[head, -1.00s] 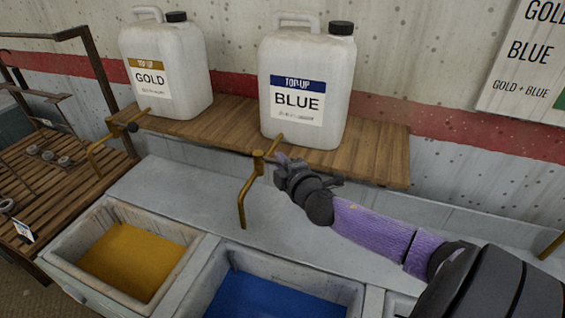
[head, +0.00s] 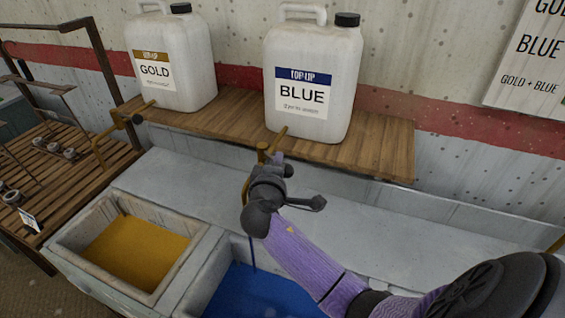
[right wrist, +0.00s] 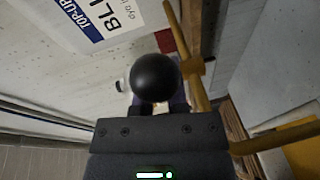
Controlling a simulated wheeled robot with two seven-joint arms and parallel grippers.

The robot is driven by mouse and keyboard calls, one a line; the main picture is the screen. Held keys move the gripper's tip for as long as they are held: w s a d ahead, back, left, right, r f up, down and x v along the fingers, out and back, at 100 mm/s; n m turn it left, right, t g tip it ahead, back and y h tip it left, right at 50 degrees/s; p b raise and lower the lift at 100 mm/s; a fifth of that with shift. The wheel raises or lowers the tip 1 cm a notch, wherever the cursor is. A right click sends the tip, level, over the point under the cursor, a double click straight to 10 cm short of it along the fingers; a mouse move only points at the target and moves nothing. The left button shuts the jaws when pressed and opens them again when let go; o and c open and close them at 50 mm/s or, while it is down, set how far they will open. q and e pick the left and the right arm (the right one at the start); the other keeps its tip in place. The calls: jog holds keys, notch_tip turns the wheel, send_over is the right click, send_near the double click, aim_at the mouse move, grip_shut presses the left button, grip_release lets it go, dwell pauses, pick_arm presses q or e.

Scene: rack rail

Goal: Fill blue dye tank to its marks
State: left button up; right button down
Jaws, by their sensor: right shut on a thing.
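The white BLUE top-up can (head: 312,75) stands on a wooden shelf. Its brass tap (head: 263,150) sticks out in front and also shows in the right wrist view (right wrist: 192,70). My right gripper (head: 275,172) is at this tap, shut on its black knob (right wrist: 155,77). A thin blue stream (head: 252,252) falls below the tap into the blue dye tank (head: 209,284). The blue dye (head: 250,293) shows in the tank, partly hidden by my arm. I cannot make out any marks on the tank. My left gripper is not in view.
The GOLD can (head: 172,65) stands to the left on the shelf (head: 375,155), with its own tap (head: 103,150) above the gold dye tank (head: 68,232). A slatted rack (head: 75,160) stands at the left. The grey ledge behind the tanks is bare.

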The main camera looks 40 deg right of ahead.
jog(key=shift+a+f+m+g+h+b, duration=0.1)
jog(key=shift+a+m+g+h+b, duration=0.25)
jog(key=shift+m+g+h, duration=0.2)
jog(key=shift+a+f+m+g+h+b, duration=0.1)
jog(key=shift+a+m+g+h+b, duration=0.15)
jog(key=shift+m+g+h, duration=0.3)
jog(key=shift+g, duration=0.3)
jog(key=c, duration=0.8)
grip_release()
jog(key=shift+o, duration=0.7)
jog(key=shift+r, duration=0.1)
jog(key=shift+a, duration=0.1)
